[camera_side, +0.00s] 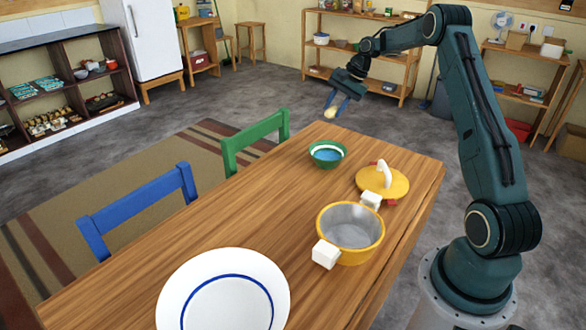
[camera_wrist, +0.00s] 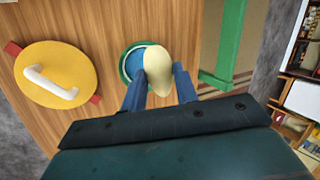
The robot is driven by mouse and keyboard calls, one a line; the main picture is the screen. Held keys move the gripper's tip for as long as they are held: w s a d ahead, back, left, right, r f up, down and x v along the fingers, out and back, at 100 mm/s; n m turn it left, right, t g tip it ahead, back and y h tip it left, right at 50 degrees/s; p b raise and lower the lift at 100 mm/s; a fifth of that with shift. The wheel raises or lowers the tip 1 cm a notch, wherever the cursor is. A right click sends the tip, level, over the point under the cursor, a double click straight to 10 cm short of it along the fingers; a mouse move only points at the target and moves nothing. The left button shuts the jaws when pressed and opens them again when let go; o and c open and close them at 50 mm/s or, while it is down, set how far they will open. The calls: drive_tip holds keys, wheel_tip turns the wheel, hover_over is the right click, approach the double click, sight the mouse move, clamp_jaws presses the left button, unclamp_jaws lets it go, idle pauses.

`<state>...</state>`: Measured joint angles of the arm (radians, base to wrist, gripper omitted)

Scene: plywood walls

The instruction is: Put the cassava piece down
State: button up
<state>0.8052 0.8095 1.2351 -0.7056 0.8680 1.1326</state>
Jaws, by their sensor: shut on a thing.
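The cassava piece (camera_wrist: 157,68) is pale cream and rounded. It sits between the blue fingertips of my gripper (camera_wrist: 160,82), which is shut on it. In the side view the cassava piece (camera_side: 330,113) hangs from my gripper (camera_side: 337,104) in the air, above the far end of the wooden table (camera_side: 215,205). A small green bowl (camera_side: 327,153) with a blue inside stands on the table below. In the wrist view the bowl (camera_wrist: 124,66) is partly hidden behind the cassava piece and the fingers.
A yellow lid (camera_side: 390,184) with a white handle lies right of the bowl. A yellow pot (camera_side: 350,252) with white handles stands nearer. A white plate (camera_side: 190,285) with a blue ring lies at the front. Green (camera_side: 258,134) and blue (camera_side: 135,200) chairs line the left edge. The table's middle is clear.

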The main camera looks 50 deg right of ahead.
drive_tip(key=s+a+r+n+g+y, duration=0.25)
drive_tip(key=s+a+n, duration=0.6)
drive_tip(key=a, duration=0.55)
drive_tip(key=n+g, duration=0.4)
drive_tip(key=n, duration=0.3)
hover_over(348, 238)
wheel_tip(348, 238, down, 15)
drive_tip(key=shift+f+h, duration=0.2)
drive_tip(key=shift+h, duration=0.15)
drive_tip(key=shift+d+t, duration=0.1)
drive_tip(key=shift+t, duration=0.15)
drive_tip(key=shift+f, duration=1.9)
drive_tip(key=shift+f, duration=0.6)
drive_tip(key=o, duration=1)
drive_tip(key=shift+c, duration=0.2)
